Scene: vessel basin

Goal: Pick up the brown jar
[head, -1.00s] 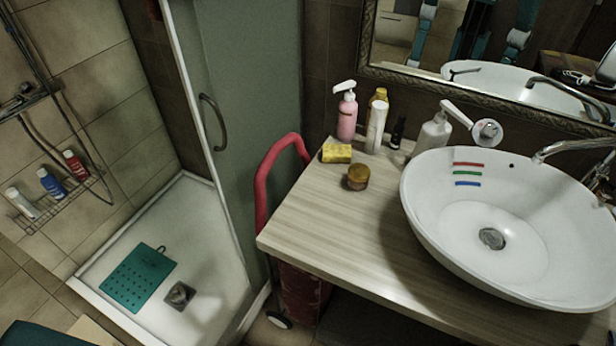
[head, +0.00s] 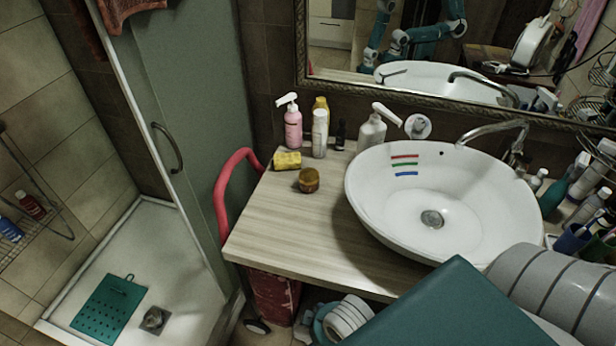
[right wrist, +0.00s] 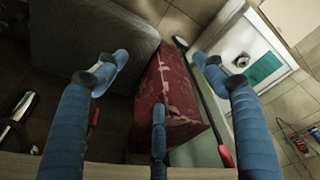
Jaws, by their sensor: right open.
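The brown jar (head: 309,180) is small and round. It stands on the wood-look counter (head: 270,225), just in front of a yellow sponge (head: 287,160) and left of the white basin (head: 362,205). My right gripper (right wrist: 160,60) shows in the right wrist view with its blue fingers spread and nothing between them. Behind the fingers are a red cart body and the floor; the jar is not in that view. My left gripper is not in view.
A red cart handle (head: 222,188) rises at the counter's left. The counter in front of the jar is clear.

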